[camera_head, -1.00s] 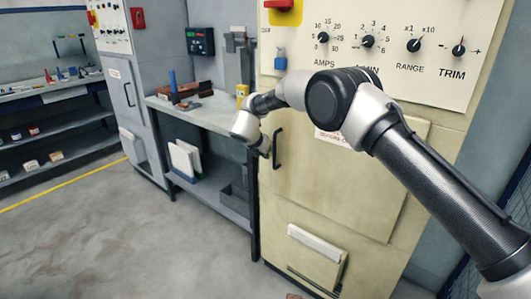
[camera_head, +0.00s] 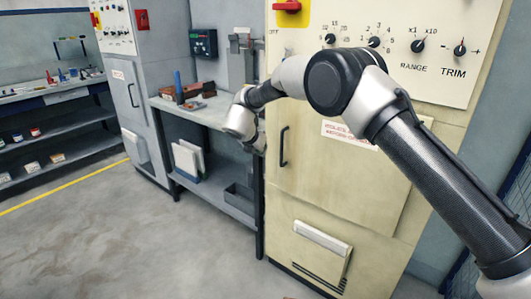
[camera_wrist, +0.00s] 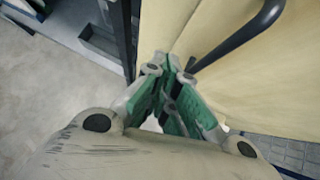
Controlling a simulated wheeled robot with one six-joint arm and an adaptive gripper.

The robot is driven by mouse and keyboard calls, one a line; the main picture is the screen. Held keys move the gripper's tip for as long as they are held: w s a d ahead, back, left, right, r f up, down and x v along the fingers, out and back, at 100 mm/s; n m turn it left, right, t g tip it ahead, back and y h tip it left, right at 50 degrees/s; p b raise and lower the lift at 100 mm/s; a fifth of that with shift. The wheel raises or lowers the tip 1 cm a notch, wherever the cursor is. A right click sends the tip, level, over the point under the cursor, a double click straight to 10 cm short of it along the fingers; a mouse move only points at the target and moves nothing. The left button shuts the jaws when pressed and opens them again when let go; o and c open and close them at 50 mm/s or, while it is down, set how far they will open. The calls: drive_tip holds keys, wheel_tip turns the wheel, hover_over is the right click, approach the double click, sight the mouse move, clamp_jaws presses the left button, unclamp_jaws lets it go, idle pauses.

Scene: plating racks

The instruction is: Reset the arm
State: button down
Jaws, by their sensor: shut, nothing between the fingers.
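My gripper (camera_wrist: 168,75) shows in the wrist view with green-padded fingers whose tips are together, with nothing between them. It points down beside the cream cabinet, close to the cabinet's black bar handle (camera_wrist: 240,35). I cannot tell from the wrist view whether it touches the handle. In the head view my arm reaches from the right across the front of the cream cabinet (camera_head: 320,190). Its end hangs left of the cabinet's handle (camera_head: 284,146), in front of the grey workbench, and the fingers are mostly hidden there.
A grey workbench (camera_head: 190,108) with small items stands left of the cabinet, with white panels (camera_head: 187,160) on its lower shelf. A grey cabinet (camera_head: 128,85) and shelving (camera_head: 60,130) stand farther left. The floor (camera_head: 120,240) in front is clear.

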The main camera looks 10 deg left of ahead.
drive_tip(key=s+a+r+n+y, duration=0.35)
drive_tip(key=a+n+y, duration=0.35)
drive_tip(key=n, duration=1.1)
drive_tip(key=s+d+r+n+g+y, duration=0.35)
drive_tip(key=s+d+r+n, duration=0.25)
drive_tip(key=s+d+n, duration=0.45)
drive_tip(key=s+d+r+n+h, duration=0.2)
drive_tip(key=s+d, duration=0.8)
drive_tip(key=d, duration=0.7)
drive_tip(key=s+d+r+n+h, duration=0.3)
drive_tip(key=s+d+r, duration=0.3)
drive_tip(key=d, duration=1.1)
drive_tip(key=s+d+r+n+h, duration=0.3)
drive_tip(key=s+d+r+n, duration=0.2)
drive_tip(key=s+d, duration=0.9)
drive_tip(key=d+g, duration=0.1)
drive_tip(key=d, duration=0.2)
drive_tip(key=shift+s+d, duration=0.2)
drive_tip(key=shift+d, duration=0.2)
